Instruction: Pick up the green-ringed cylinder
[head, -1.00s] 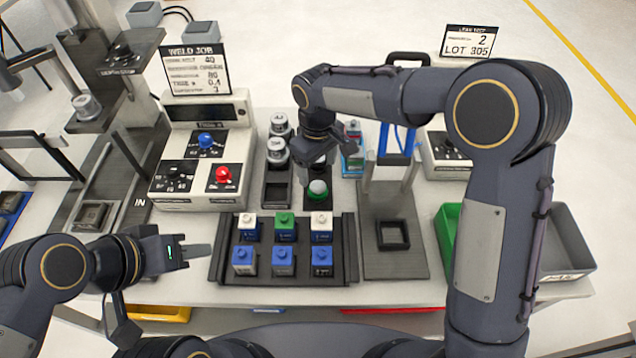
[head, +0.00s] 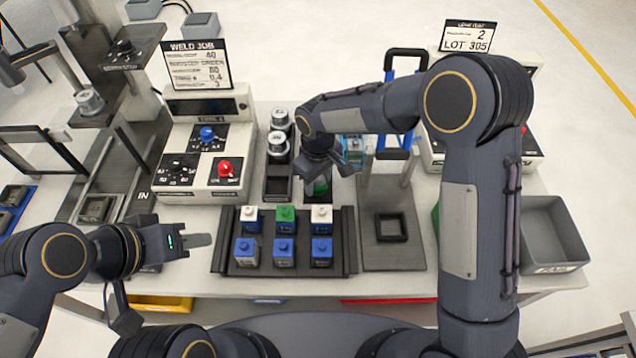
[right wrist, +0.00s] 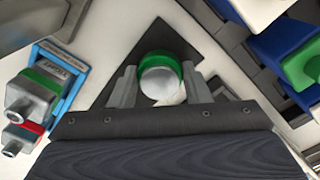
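The green-ringed cylinder (right wrist: 160,78) has a pale rounded top and a green band. In the right wrist view it stands between the two fingers of my right gripper (right wrist: 162,90), which look open around it; I cannot tell whether they touch it. In the head view only a bit of its green (head: 320,187) shows below my right gripper (head: 322,172), which hides the rest. It stands on a dark holder behind the block tray. My left gripper (head: 200,241) hovers left of the tray, seen side-on, holding nothing visible.
A dark tray (head: 232,268) holds several blue blocks with white, green or blue tops. Metal cylinders (head: 278,146) stand left of my right gripper. A control box (head: 196,196) with knobs is further left. A fixture plate (head: 393,257) and grey bin (head: 556,232) lie right.

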